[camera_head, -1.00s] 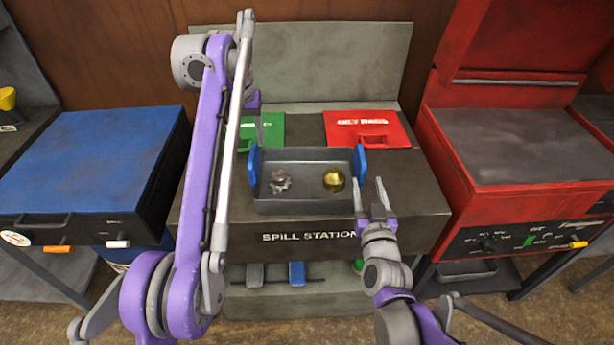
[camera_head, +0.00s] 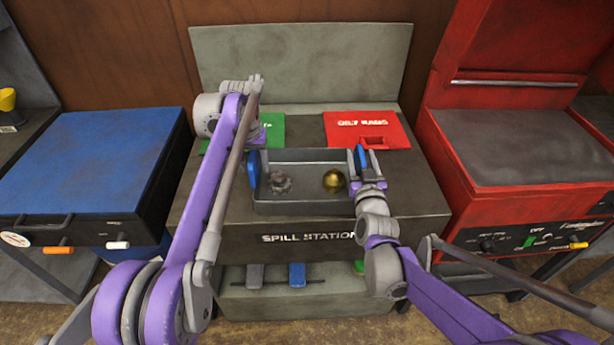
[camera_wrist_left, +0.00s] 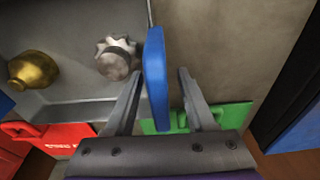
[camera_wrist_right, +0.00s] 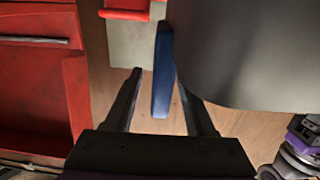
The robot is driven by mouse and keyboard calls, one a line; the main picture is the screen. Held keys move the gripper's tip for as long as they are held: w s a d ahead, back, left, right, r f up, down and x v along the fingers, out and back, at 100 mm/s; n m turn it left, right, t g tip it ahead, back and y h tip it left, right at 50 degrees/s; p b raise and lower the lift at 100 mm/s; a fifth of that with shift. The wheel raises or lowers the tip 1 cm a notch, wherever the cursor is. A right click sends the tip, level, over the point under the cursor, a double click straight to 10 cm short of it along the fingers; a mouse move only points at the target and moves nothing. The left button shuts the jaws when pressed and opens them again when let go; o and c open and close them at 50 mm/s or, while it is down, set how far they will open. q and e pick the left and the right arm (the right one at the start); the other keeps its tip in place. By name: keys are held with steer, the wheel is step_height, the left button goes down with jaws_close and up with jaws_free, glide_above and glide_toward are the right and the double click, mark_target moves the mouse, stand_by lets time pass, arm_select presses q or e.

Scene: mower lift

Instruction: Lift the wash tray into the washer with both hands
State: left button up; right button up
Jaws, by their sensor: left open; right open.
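The grey wash tray (camera_head: 305,205) sits on the spill station's top in the head view, with a silver gear-like part (camera_head: 279,182) and a brass part (camera_head: 333,180) inside. It has a blue left handle (camera_head: 253,168) and a blue right handle (camera_head: 361,157). My left gripper (camera_wrist_left: 159,75) is open, its fingers on either side of the left handle in the left wrist view; my arm mostly hides it in the head view. My right gripper (camera_head: 363,160) is open with its fingers on either side of the right handle (camera_wrist_right: 163,70). I see nothing labelled as a washer.
The spill station (camera_head: 410,210) has a green lid (camera_head: 273,125) and a red lid (camera_head: 350,128) behind the tray. A red machine (camera_head: 530,145) with a raised back panel stands at the right. A blue-topped unit (camera_head: 90,155) stands at the left.

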arm_select(q)
steer(key=shift+f, duration=0.2)
arm_select(e)
steer(key=shift+w, duration=0.2)
arm_select(q)
jaws_close()
arm_select(e)
jaws_close()
arm_select(q)
steer(key=shift+r, duration=0.1)
stand_by(0.9)
